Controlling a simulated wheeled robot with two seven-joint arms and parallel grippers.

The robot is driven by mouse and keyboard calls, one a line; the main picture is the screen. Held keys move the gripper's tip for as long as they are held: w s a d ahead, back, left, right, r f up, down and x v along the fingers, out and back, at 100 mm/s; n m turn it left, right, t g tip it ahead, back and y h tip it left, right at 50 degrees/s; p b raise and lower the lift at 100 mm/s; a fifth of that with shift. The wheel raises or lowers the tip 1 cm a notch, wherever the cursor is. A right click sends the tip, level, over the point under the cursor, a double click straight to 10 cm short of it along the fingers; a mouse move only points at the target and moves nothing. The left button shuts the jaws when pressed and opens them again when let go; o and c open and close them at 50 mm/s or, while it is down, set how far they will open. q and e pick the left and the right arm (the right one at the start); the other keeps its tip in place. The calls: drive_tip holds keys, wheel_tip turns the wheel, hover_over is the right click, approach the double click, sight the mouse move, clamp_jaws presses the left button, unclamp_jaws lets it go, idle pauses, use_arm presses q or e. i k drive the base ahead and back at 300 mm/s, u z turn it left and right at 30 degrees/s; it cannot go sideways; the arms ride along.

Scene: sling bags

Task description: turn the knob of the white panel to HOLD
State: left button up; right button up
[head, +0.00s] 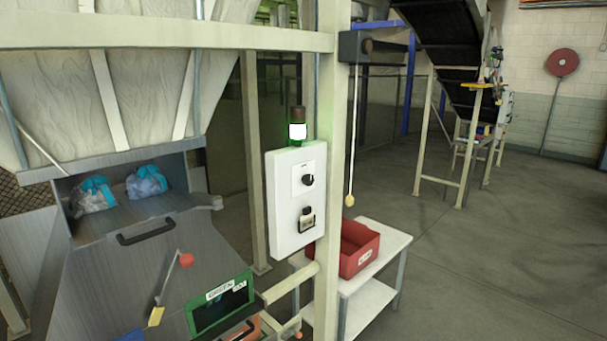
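The white panel (284,220) is fixed to a cream post in the middle of the head view. Its black round knob (307,180) sits on a small white plate in the upper half; the lettering and pointer are too small to read. A second dark fitting with a pale tag (306,221) is lower on the panel. A lamp (297,130) on top of the panel glows green. Neither of my grippers shows in this view.
A metal chute (150,252) with bags and a red-knobbed lever (174,280) stands left. A red bin (360,249) sits on a white table (372,292) at right. A pull cord (351,150) hangs nearby.

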sight(309, 180)
drive_tip(key=k, duration=0.65)
drive_tip(key=z, duration=0.75)
drive_tip(key=i, duration=1.4)
drive_tip(key=u, duration=0.25)
drive_tip(key=i, duration=1.15)
drive_tip(key=u, duration=0.85)
